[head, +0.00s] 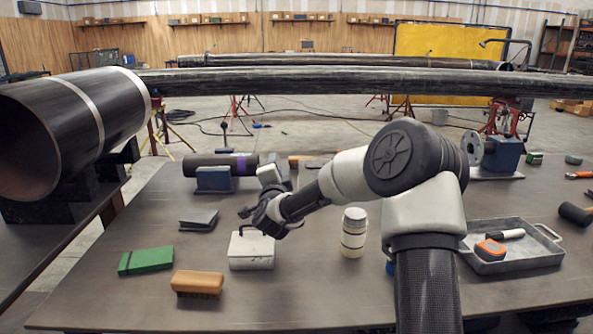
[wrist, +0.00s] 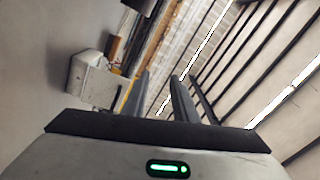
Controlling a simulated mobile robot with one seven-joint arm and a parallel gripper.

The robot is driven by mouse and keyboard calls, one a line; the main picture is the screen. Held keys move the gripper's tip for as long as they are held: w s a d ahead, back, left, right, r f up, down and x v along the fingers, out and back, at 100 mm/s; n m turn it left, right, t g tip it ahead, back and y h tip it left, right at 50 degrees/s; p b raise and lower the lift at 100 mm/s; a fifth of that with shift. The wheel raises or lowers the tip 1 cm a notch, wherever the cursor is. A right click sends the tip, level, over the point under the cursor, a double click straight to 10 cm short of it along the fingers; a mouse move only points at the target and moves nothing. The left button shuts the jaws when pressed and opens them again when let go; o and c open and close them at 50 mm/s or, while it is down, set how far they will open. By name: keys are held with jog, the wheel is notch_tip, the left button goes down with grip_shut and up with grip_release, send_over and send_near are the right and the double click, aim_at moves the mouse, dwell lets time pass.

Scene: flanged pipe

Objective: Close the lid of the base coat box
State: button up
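A small white box (head: 251,251), which I take as the base coat box, stands on the table in the middle of the head view. Its top looks flat and pale, but I cannot tell whether the lid is fully down. It also seems to show as a pale box (wrist: 92,82) left of the fingers in the wrist view. My gripper (head: 250,221) is just above and behind the box, partly overlapping its back edge in the picture. In the wrist view my gripper (wrist: 163,76) has its two fingers apart, with nothing visibly held between them.
A white jar (head: 353,233) stands right of the box. A brown brush (head: 197,283), a green box (head: 146,261) and a grey item (head: 199,220) lie to its left. The front middle of the table is clear.

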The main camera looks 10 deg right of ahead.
aim_at(316, 168)
jog(key=s+d+f+m+g+h, duration=0.1)
jog(key=d+f+m+g+h, duration=0.2)
jog(key=d+f+m+h, duration=0.45)
jog(key=w+d+r+m, duration=0.1)
jog(key=w+d+r, duration=0.1)
jog(key=w+d, duration=0.4)
jog(key=shift+y+b, duration=0.4)
jog(key=shift+y, duration=0.05)
jog(key=shift+r, duration=0.1)
grip_shut()
dwell(0.5)
